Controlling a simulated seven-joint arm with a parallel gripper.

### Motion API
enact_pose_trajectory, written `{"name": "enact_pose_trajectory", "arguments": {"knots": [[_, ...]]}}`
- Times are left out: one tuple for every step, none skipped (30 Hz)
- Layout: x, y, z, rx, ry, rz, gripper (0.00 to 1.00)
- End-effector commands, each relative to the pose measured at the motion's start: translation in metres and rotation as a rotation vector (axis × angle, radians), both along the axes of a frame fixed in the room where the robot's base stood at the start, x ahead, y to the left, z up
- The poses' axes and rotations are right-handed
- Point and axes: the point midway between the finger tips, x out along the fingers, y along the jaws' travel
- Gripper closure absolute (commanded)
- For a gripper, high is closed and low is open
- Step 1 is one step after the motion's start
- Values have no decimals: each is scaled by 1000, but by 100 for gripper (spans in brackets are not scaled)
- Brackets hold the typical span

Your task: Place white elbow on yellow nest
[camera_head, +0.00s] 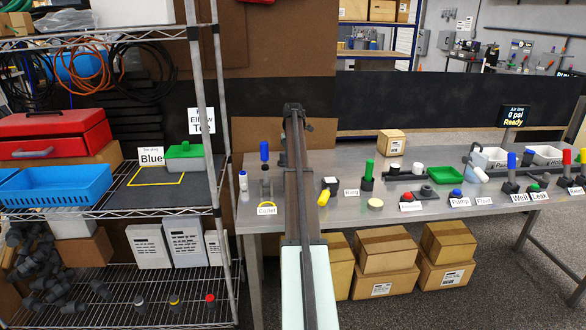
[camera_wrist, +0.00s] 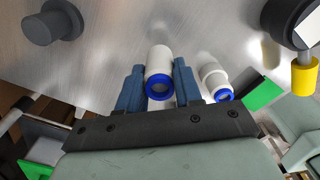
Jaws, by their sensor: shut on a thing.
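In the wrist view my gripper (camera_wrist: 158,84) has its two blue fingers shut on a white fitting with a blue end ring, the white elbow (camera_wrist: 159,62). More white shows below the ring, between the fingers; the bend itself is hard to make out. In the head view I cannot pick out my gripper; my arm's dark link stands in the middle. A yellow ring-like piece (camera_head: 267,205) lies by the "Collet" label, and a yellow outline (camera_head: 156,182) marks the shelf mat.
A second white fitting with a blue ring (camera_wrist: 215,82) is close right of the gripper. A yellow cylinder (camera_wrist: 305,75) and a green block (camera_wrist: 262,94) are farther right. A grey knob (camera_wrist: 50,23) is upper left. Several fixtures and labels stand along the metal table (camera_head: 349,156).

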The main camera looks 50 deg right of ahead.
Motion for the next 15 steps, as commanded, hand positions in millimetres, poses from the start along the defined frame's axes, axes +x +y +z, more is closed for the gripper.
{"name": "enact_pose_trajectory", "arguments": {"knots": [[0,1,-7,1,1,0,96],[-1,1,-11,1,1,0,96],[-1,1,-17,2,2,0,96],[-1,1,-21,2,2,0,96],[-1,1,-25,2,2,0,96],[-1,1,-30,1,1,0,96],[0,1,-34,1,1,0,96],[0,0,-36,1,1,0,96],[0,0,-38,1,1,0,96],[0,0,-39,1,1,0,96],[0,0,-39,0,0,0,96],[0,0,-39,0,0,0,96],[0,0,-39,0,0,0,96],[0,0,-39,0,0,0,96],[0,0,-39,0,0,0,96]]}}
